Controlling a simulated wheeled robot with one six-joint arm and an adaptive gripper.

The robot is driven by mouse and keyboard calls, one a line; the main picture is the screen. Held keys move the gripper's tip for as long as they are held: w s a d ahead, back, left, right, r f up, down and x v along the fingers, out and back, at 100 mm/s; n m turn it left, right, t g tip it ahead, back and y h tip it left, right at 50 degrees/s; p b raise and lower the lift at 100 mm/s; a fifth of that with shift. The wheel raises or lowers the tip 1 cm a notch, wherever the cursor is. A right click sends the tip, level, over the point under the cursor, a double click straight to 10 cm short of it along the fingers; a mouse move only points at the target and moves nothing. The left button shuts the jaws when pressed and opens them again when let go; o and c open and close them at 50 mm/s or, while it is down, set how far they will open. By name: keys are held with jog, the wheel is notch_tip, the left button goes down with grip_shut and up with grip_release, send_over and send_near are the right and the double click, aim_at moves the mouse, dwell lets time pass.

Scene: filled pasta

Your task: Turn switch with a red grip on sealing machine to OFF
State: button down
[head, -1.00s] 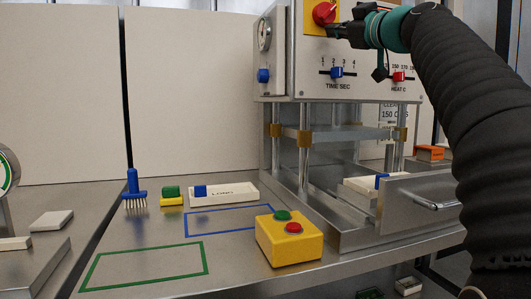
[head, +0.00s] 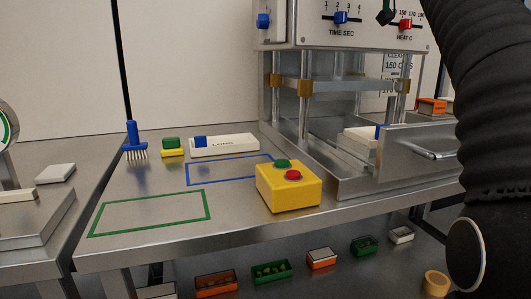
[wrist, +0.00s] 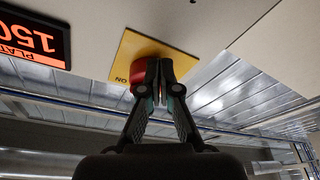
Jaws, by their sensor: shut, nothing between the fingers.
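The sealing machine (head: 370,75) stands at the right of the bench in the head view, its top cut off. The red switch grip (wrist: 141,76) shows in the wrist view as a round knob on a yellow plate (wrist: 123,54). An ON label is printed on the plate, left of the knob and below it in the picture. My gripper (wrist: 159,66) is shut and empty, its fingertips in front of the knob's right part. The fingers hide much of the knob. I cannot tell whether they touch it, or how the grip is turned.
A display reading 150 (wrist: 32,38) is left of the plate. In the head view, the blue time slider (head: 341,18) and red heat slider (head: 405,25) sit on the machine front. A yellow box (head: 289,190) with green and red buttons stands on the bench.

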jog(key=shift+r, duration=0.4)
dwell(0.3)
jog(key=shift+w+d, duration=0.1)
jog(key=shift+d, duration=0.1)
dwell(0.4)
jog(key=shift+d+r, duration=0.15)
jog(key=shift+d, duration=0.15)
jog(key=shift+w+d+r, duration=0.2)
jog(key=shift+d+r, duration=0.2)
jog(key=shift+d, duration=0.05)
dwell(0.5)
jog(key=shift+f, duration=0.1)
jog(key=shift+w+d+f+b, duration=0.1)
jog(key=shift+d+f+b, duration=0.05)
jog(key=shift+d+b, duration=0.15)
